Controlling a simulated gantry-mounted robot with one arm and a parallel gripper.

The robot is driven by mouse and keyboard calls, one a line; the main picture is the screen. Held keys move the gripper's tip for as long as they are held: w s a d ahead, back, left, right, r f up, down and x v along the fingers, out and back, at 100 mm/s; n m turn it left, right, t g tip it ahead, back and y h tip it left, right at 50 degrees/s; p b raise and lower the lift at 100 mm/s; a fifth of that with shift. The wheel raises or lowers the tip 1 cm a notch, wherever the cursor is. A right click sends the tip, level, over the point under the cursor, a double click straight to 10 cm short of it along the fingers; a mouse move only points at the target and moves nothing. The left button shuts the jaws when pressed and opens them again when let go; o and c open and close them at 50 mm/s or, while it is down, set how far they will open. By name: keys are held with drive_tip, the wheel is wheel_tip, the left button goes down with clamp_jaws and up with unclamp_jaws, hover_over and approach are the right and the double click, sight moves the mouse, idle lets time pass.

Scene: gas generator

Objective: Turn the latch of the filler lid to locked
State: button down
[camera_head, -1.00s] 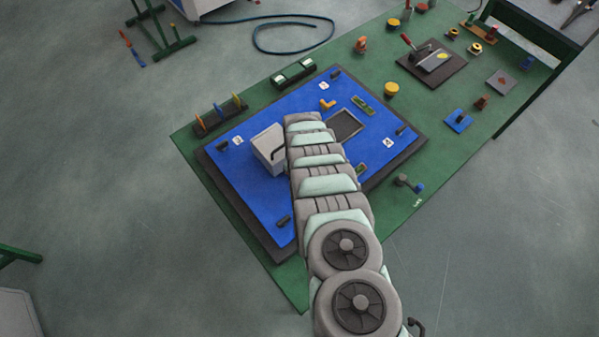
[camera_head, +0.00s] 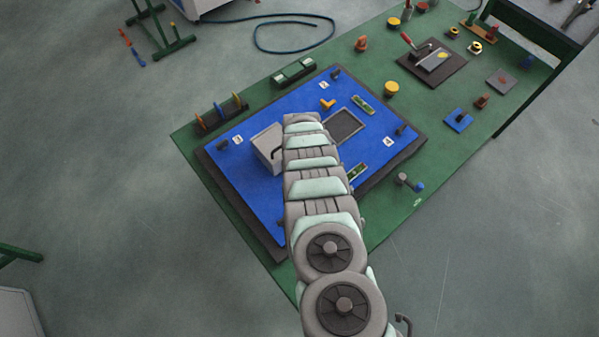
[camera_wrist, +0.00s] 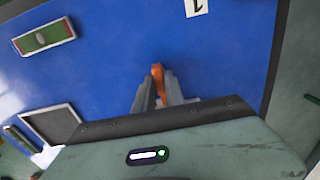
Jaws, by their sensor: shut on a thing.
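In the wrist view my gripper (camera_wrist: 166,92) is shut on an orange handle (camera_wrist: 157,71), which I take as the latch. Its upper end shows between the fingertips, above the blue panel (camera_wrist: 105,75). The fingers hide its lower part, so I cannot read its turn position, and I cannot make out the filler lid's outline.
The panel carries a dark framed square (camera_wrist: 55,123), a green-and-red fitting (camera_wrist: 44,37) and a white label (camera_wrist: 196,7). Several small fixtures stand on the green table (camera_head: 440,120).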

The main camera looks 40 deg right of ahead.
drive_tip(key=c, duration=1.4)
unclamp_jaws()
drive_tip(key=shift+r, duration=0.15)
drive_tip(key=shift+d+r, duration=0.1)
drive_tip(key=shift+r, duration=0.5)
wheel_tip(320, 180, up, 9)
drive_tip(key=shift+r, duration=0.15)
